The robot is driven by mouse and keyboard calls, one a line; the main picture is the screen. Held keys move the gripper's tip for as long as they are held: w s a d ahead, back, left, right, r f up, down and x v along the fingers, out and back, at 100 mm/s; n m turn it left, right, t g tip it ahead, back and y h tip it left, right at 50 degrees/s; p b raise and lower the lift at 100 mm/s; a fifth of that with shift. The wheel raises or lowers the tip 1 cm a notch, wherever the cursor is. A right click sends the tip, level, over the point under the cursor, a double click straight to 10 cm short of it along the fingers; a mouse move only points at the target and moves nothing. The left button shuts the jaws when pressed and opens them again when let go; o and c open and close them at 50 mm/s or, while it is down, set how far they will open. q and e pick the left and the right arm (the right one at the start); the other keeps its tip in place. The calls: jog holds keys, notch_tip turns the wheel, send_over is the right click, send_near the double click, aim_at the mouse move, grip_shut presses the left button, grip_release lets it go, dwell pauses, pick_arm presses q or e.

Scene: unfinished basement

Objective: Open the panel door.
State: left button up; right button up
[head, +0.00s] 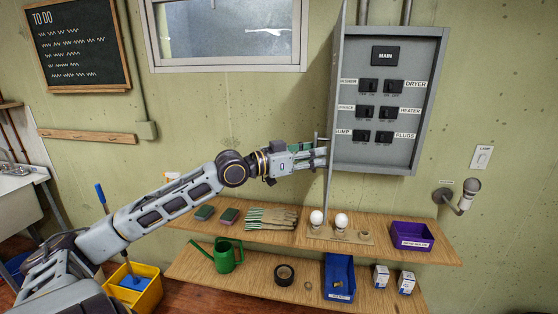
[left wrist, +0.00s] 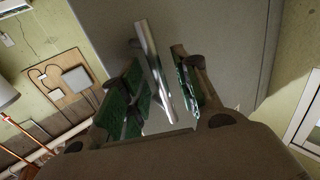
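The panel door (head: 337,70) of the grey electrical panel (head: 425,95) stands swung out from the box, seen nearly edge-on in the head view, so the breakers inside show. Its grey outer face (left wrist: 225,40) fills much of the left wrist view. A metal bar handle (left wrist: 150,55) stands on that face. My left gripper (head: 318,156) is at the outer side of the door, by the handle. In the left wrist view its green-padded fingers (left wrist: 163,95) lie on either side of the bar, with visible gaps. My right gripper is not in view.
Below the panel, a wooden shelf (head: 275,238) holds light bulbs (head: 341,220), gloves (head: 270,218) and a purple bin (head: 411,236). A lower shelf carries a green watering can (head: 226,257) and a blue bin (head: 339,280). A wall lamp (head: 467,192) projects at the right.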

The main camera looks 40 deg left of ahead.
pick_arm(q)
jog(key=v, duration=1.1)
dwell(0.8)
dwell(0.3)
dwell(0.5)
